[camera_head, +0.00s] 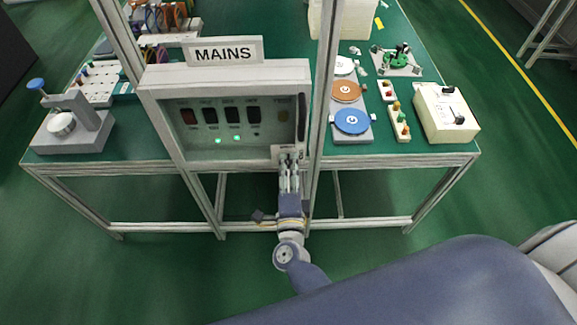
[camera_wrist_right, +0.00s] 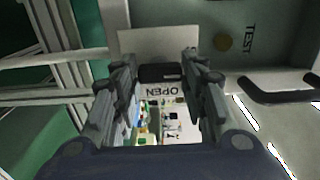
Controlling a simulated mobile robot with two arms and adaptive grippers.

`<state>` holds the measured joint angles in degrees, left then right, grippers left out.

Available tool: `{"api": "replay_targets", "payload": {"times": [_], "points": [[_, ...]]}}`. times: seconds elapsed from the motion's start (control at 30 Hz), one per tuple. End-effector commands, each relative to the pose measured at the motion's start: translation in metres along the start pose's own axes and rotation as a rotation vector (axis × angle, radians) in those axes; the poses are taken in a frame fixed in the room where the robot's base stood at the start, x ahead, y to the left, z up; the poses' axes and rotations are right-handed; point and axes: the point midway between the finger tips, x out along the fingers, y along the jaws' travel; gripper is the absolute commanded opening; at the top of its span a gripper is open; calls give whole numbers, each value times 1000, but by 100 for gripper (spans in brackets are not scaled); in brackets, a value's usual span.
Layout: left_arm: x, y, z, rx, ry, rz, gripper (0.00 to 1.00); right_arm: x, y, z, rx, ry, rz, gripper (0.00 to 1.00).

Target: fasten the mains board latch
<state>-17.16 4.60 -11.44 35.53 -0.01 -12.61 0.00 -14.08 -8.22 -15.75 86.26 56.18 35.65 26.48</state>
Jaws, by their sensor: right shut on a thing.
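The mains board (camera_head: 225,75) is a grey box under a MAINS sign (camera_head: 222,52), with dark switches and two green lights behind its front. Its latch is at the lower right corner. In the wrist view the latch (camera_wrist_right: 160,74) is a short black piece by a pale plate (camera_wrist_right: 150,42) and the word OPEN, which reads upside down. My right gripper (camera_head: 288,162) is at that corner, shut on the latch, with one finger on each side. In the head view the fingers hide most of the latch. My left gripper is not in view.
A black handle (camera_head: 302,118) stands on the board's right side, close above my right gripper. A frame post (camera_head: 322,100) rises just right of it. The bench (camera_head: 355,155) holds a blue disc (camera_head: 352,121), a cream box (camera_head: 446,112) and a grey dial stand (camera_head: 75,128).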

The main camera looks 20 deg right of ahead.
Motion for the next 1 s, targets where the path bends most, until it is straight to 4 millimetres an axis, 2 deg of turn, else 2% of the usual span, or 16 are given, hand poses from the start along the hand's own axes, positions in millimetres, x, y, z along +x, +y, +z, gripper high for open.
{"api": "replay_targets", "payload": {"times": [0.5, 0.53, 0.6, 1.0], "points": [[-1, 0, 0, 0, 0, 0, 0, 0, 0, 0, -21, -2, 1, 16], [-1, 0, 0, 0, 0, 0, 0, 0, 0, 0, -21, -2, 1, 44], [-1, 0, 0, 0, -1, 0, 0, 0, 0, 0, -20, -1, 1, 60], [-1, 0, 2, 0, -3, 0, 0, -4, 1, 0, -19, -1, 1, 60]]}}
